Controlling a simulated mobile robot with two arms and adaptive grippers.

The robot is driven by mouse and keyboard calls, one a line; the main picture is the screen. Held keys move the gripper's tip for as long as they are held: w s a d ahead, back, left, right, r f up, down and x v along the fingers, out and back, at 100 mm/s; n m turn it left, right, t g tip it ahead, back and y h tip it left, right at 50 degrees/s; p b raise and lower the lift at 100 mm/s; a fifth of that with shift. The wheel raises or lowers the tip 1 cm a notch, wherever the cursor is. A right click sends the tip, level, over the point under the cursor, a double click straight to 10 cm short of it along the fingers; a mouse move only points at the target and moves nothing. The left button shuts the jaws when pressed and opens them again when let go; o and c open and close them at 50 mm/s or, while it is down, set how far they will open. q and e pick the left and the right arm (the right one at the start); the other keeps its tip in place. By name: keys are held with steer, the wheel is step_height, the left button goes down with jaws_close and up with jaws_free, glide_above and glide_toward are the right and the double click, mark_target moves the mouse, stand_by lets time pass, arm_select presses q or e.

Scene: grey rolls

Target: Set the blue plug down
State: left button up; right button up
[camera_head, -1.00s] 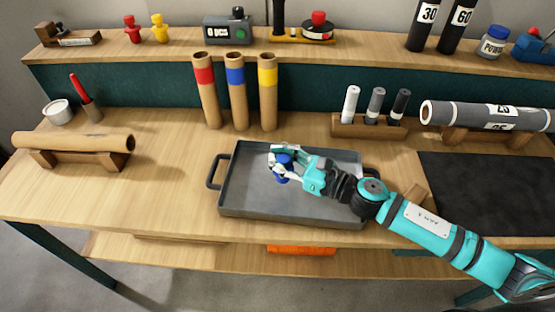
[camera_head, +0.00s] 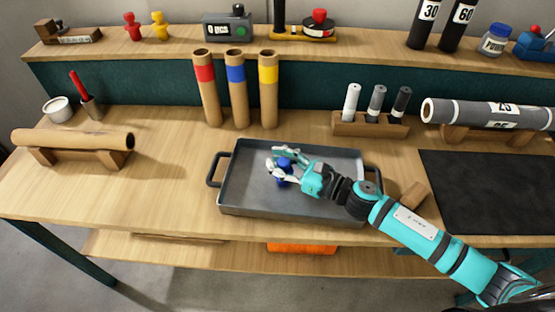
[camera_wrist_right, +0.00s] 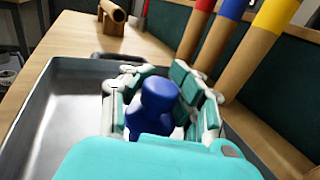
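The blue plug (camera_head: 284,167) stands upright in the grey tray (camera_head: 240,199), left of its middle. My right gripper (camera_head: 275,158) reaches over the tray from the right, its fingers spread around the plug. In the right wrist view the plug (camera_wrist_right: 155,102) is between the two fingers of the gripper (camera_wrist_right: 150,90), with small gaps showing beside it. The plug's lower part is partly hidden by my gripper. My left gripper is not in view.
Red, blue and yellow banded tubes (camera_head: 236,90) stand behind the tray. A marker holder (camera_head: 370,125) is at back right, a dark mat (camera_head: 490,190) at right, and a brown roll on a cradle (camera_head: 73,140) at left. The bench between roll and tray is clear.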

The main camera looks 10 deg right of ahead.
mark_target(289, 166)
steer(key=o, duration=0.3)
steer(key=shift+r, duration=0.2)
steer(key=b+v, duration=0.2)
steer(key=v, duration=0.5)
steer(key=shift+f, duration=0.1)
steer(key=shift+s+d, duration=0.15)
steer(key=shift+d, duration=0.05)
